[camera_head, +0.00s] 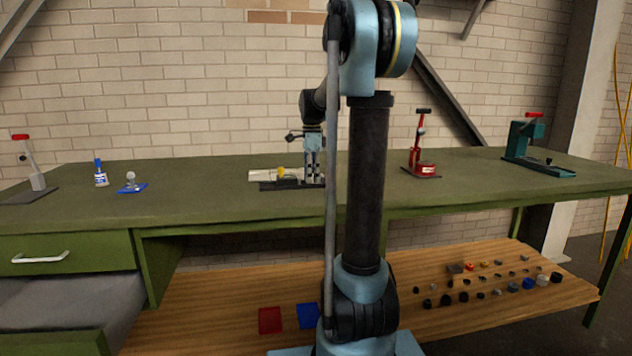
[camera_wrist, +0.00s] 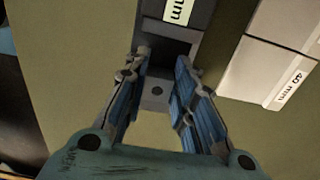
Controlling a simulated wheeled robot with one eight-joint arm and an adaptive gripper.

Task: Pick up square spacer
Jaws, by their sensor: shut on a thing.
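My gripper (camera_head: 313,178) is low over the green workbench, at the dark labelled block (camera_head: 268,186). In the wrist view its two blue-padded fingers (camera_wrist: 160,82) are closed around a small grey square piece with a dark round hole, which looks like the square spacer (camera_wrist: 157,103). The piece lies close to the end of the dark block (camera_wrist: 205,15), whose white label ends in "mm". I cannot tell whether the piece still touches the block. In the head view the piece is too small to make out.
A pale block labelled in mm (camera_wrist: 262,70) lies right of the dark one. A red clamp (camera_head: 424,165) and a teal press (camera_head: 535,150) stand on the right of the bench, a blue-and-white bottle (camera_head: 100,178) on the left. Small parts fill the lower shelf's right.

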